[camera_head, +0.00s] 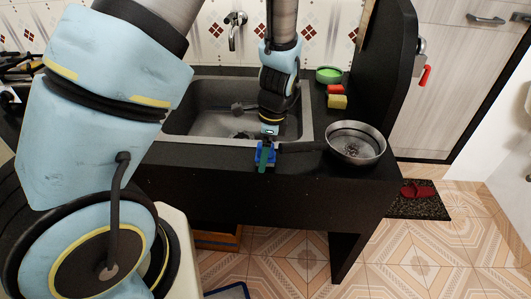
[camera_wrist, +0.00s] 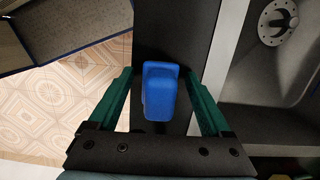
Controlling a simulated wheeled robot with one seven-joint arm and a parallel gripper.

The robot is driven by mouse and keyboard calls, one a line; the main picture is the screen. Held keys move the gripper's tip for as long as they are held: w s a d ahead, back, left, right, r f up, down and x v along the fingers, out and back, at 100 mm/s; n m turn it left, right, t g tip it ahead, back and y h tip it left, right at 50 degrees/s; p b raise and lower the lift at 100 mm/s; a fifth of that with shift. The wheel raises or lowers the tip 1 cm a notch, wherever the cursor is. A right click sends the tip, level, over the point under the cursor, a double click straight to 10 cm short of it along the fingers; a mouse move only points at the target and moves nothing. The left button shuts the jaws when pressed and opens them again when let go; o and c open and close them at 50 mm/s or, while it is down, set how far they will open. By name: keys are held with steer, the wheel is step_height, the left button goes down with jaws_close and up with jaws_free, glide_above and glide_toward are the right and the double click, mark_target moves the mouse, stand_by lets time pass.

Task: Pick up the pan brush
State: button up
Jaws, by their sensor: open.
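A blue object (camera_wrist: 165,98), which looks like the pan brush, is on the narrow dark counter strip in front of the sink. It also shows in the head view as a small blue patch (camera_head: 265,153), mostly hidden by my gripper. My gripper (camera_wrist: 160,74) points down over it, with one green finger on each side. The fingers are open, with a visible gap on both sides of the blue object. In the head view my gripper (camera_head: 266,158) is at the counter's front edge. Bristles cannot be made out.
The sink (camera_head: 190,122) lies just behind the gripper. A metal pan (camera_head: 371,153) stands to the right, its dark handle reaching toward my gripper. A green bowl (camera_head: 329,74) and a yellow sponge (camera_head: 337,102) are farther back. The counter's front edge drops to the tiled floor.

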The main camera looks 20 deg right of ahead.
jaws_close()
stand_by(0.6)
